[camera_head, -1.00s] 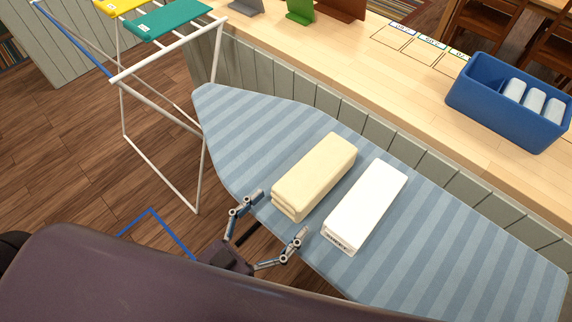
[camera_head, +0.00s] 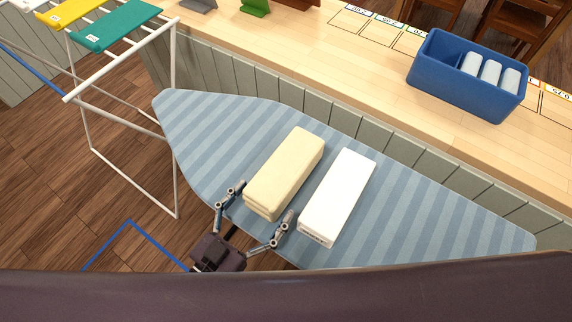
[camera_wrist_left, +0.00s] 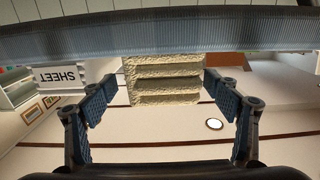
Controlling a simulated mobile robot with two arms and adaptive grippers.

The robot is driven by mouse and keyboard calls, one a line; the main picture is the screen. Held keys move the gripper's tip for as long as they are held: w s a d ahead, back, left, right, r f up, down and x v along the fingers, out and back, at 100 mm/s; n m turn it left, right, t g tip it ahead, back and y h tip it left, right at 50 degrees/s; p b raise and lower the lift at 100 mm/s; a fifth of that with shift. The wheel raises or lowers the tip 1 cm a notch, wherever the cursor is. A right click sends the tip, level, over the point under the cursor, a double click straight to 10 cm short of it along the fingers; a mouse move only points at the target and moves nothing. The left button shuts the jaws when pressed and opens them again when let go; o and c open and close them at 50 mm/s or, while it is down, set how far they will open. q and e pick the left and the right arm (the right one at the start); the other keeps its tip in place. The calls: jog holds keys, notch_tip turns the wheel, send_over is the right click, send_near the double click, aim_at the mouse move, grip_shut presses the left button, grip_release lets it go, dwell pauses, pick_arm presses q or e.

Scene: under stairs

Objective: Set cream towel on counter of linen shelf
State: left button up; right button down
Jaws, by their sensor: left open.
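The cream towel (camera_head: 285,172) is a folded block lying on the striped ironing board (camera_head: 420,205). My left gripper (camera_head: 258,208) is open at the towel's near end, with one finger on each side of that end. In the left wrist view the towel's folded end (camera_wrist_left: 163,80) shows between the open fingers (camera_wrist_left: 165,100), and I cannot tell if they touch it. The wooden counter (camera_head: 340,70) runs behind the board. My right gripper is not in view.
A white folded block (camera_head: 337,195) lies close to the right of the towel; its end label reads SHEET in the wrist view (camera_wrist_left: 60,77). A blue bin (camera_head: 428,75) with white rolls stands on the counter. A drying rack (camera_head: 175,110) stands at left.

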aim_at(278, 179)
pick_arm(q)
jog(key=shift+w+d+r, duration=0.15)
jog(key=shift+w+d, duration=0.05)
jog(key=shift+w, duration=0.2)
jog(key=shift+w+d+p, duration=0.35)
jog(key=shift+w+d, duration=0.05)
jog(key=shift+w, duration=0.15)
jog(key=x, duration=0.1)
jog(key=p+x, duration=0.1)
jog(key=x, duration=0.2)
jog(key=shift+w+a+f+p, duration=0.1)
jog(key=shift+w+f+p, duration=0.15)
jog(key=shift+w+p, duration=0.1)
jog(key=shift+w+d+f, duration=0.1)
jog(key=shift+w+d, duration=0.1)
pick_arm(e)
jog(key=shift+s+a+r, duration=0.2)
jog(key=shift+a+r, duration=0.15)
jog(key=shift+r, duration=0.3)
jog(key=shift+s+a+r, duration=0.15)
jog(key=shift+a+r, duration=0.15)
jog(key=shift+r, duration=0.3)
pick_arm(q)
jog(key=shift+c, duration=0.3)
jog(key=c, duration=1.3)
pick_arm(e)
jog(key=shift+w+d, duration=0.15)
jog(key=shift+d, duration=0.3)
